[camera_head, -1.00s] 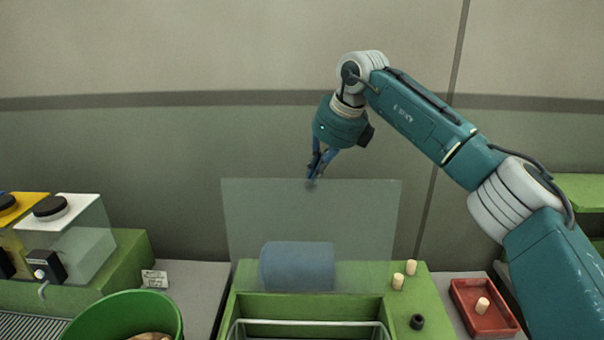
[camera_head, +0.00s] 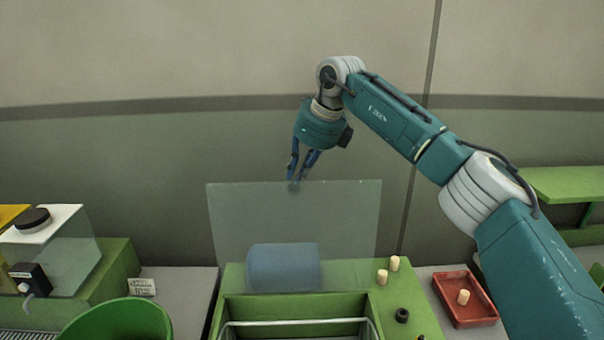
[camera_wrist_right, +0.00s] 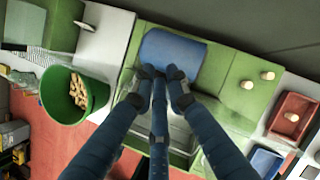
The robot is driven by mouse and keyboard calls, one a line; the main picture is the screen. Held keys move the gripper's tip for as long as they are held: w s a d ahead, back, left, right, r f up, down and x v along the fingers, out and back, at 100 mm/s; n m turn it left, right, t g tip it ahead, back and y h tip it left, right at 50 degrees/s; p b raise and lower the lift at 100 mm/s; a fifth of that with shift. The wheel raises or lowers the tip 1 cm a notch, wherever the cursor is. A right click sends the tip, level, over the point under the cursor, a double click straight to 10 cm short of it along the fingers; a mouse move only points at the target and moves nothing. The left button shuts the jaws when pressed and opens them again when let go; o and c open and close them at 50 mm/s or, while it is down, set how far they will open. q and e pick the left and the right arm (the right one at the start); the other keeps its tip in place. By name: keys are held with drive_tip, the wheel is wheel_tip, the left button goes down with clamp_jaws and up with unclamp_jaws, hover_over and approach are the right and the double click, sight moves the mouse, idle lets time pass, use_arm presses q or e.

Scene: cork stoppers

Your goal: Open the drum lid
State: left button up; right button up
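The drum (camera_head: 284,267) is a blue cylinder lying on its side. In the head view it shows through a clear panel, apparently the lid (camera_head: 235,220), which stands about upright over the green housing (camera_head: 410,290). My left gripper is not in view.
Pale corks (camera_head: 382,277) and a black ring (camera_head: 402,315) sit on the housing's right side. A red tray (camera_head: 482,315) with a cork stands at the right. A green bucket (camera_head: 120,315) is at the lower left, with a small card (camera_head: 141,286) behind it.

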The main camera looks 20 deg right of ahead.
drive_tip(key=shift+o, duration=1)
wheel_tip(320, 180, down, 3)
drive_tip(key=shift+s+f+g, duration=0.15)
drive_tip(key=shift+f+g, duration=0.05)
drive_tip(key=shift+g, duration=0.1)
drive_tip(key=shift+w+a+f, duration=0.15)
drive_tip(key=shift+w+f, duration=0.15)
drive_tip(key=shift+w, duration=0.3)
drive_tip(key=shift+w+a+f, duration=0.1)
drive_tip(key=shift+w+f, duration=0.2)
drive_tip(key=shift+w, duration=0.3)
drive_tip(key=shift+w+d+r, duration=0.1)
drive_tip(key=shift+w, duration=0.05)
drive_tip(key=shift+s+d+r, duration=0.1)
drive_tip(key=shift+s+r, duration=0.05)
drive_tip(key=shift+s, duration=0.1)
drive_tip(key=shift+d, duration=0.1)
drive_tip(key=shift+w+r, duration=0.1)
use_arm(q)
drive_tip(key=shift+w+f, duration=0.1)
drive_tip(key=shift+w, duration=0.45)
use_arm(e)
wheel_tip(320, 180, up, 11)
hover_over(299, 186)
drive_tip(key=d, duration=0.3)
drive_tip(key=shift+w, duration=0.35)
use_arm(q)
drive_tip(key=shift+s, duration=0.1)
use_arm(e)
drive_tip(key=shift+s+a, duration=0.1)
